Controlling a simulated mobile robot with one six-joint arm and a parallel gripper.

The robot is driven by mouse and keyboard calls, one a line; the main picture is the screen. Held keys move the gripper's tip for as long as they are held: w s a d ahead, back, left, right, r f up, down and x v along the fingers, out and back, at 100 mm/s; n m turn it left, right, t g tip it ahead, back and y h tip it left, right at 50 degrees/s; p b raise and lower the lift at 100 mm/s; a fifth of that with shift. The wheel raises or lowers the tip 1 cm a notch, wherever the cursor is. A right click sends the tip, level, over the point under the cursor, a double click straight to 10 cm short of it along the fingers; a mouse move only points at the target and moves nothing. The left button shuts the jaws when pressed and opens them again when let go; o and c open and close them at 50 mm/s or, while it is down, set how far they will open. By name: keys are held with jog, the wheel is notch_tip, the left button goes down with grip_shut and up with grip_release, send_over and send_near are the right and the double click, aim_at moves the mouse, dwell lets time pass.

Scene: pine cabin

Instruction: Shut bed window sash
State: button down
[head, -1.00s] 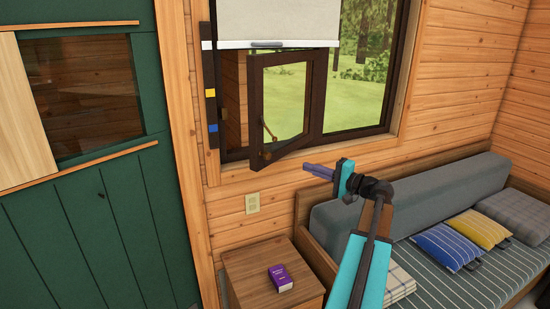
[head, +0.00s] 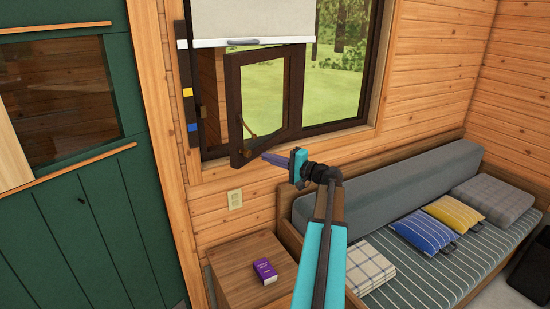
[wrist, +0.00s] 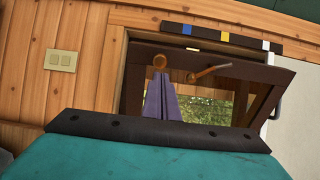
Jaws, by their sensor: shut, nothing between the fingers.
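The bed window sash (head: 234,110) is a dark brown frame with clear glass. It stands swung open into the room, its left edge away from the frame and its right side near the middle post. A brass-coloured handle (head: 247,130) sits low on it; in the wrist view the sash (wrist: 265,75) fills the upper middle, with a handle (wrist: 212,71) and a round brass knob. My gripper (head: 265,156) has its purple fingers shut and empty, close to the sash's lower rail. In the wrist view the fingertips (wrist: 160,78) lie just below the knob; I cannot tell if they touch.
A pale blind (head: 250,20) hangs over the window top. A striped sofa bed (head: 410,262) with cushions is at the right. A wooden bedside cabinet (head: 232,262) with a purple book (head: 265,271) stands below. A green door (head: 70,220) is at the left.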

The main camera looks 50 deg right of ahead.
jog(key=w, duration=0.1)
jog(key=w+p, duration=0.1)
jog(key=w, duration=0.1)
jog(key=w+p, duration=0.1)
jog(key=shift+w+a, duration=0.3)
jog(key=shift+w, duration=0.1)
